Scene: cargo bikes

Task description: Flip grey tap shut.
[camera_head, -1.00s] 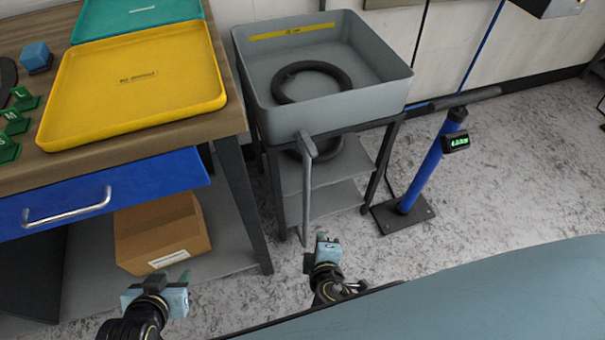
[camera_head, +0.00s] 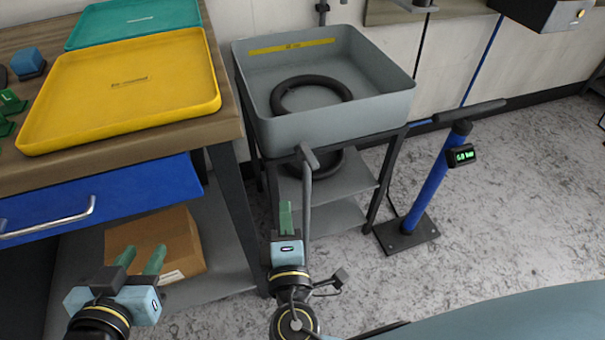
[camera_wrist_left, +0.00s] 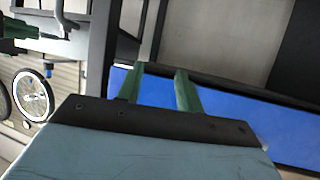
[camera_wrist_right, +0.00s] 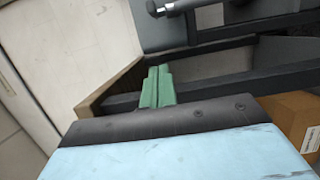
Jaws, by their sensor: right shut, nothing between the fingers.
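The grey tap (camera_head: 309,158) is at the front wall of the grey tub, a short lever-like piece with a long thin pipe hanging below it. In the right wrist view a grey bar with a dark rounded end (camera_wrist_right: 168,9) shows at the top; I cannot tell for sure that it is the tap. My right gripper (camera_head: 285,206) is shut and empty, below and left of the tap and apart from it. Its green fingers also show closed in the right wrist view (camera_wrist_right: 157,72). My left gripper (camera_head: 140,254) is open and empty in front of the cardboard box.
The grey tub (camera_head: 350,112) holds a black ring-shaped tyre and sits on a dark stand. The workbench with a yellow tray (camera_head: 120,90) and blue drawer (camera_head: 110,200) is at left. A blue pump (camera_head: 432,180) stands at right. Floor between stand and pump is clear.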

